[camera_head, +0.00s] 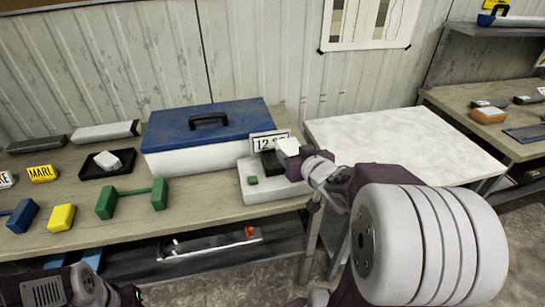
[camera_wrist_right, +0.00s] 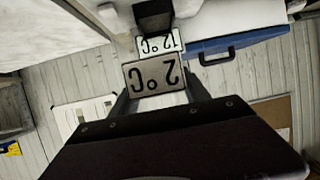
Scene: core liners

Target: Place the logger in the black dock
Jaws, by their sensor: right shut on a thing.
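My right gripper (camera_wrist_right: 155,100) is shut on the logger (camera_wrist_right: 152,75), a small pale block whose face reads 2°C, upside down in the right wrist view. In the head view the right gripper (camera_head: 307,160) holds the logger (camera_head: 288,147) at the right end of a white base unit (camera_head: 268,189). The black dock (camera_head: 270,163) is on this unit, partly hidden by the gripper and logger. A plate reading 12 °C (camera_head: 264,142) stands behind the dock; it also shows in the wrist view (camera_wrist_right: 160,43). I cannot tell whether the logger touches the dock. My left gripper is out of view.
A blue-lidded white case (camera_head: 185,160) stands behind and left of the base unit. A black tray (camera_head: 88,175) with a white piece, a green dumbbell shape (camera_head: 130,198) and a yellow block (camera_head: 61,217) lie further left. A pale table (camera_head: 400,140) stands at right.

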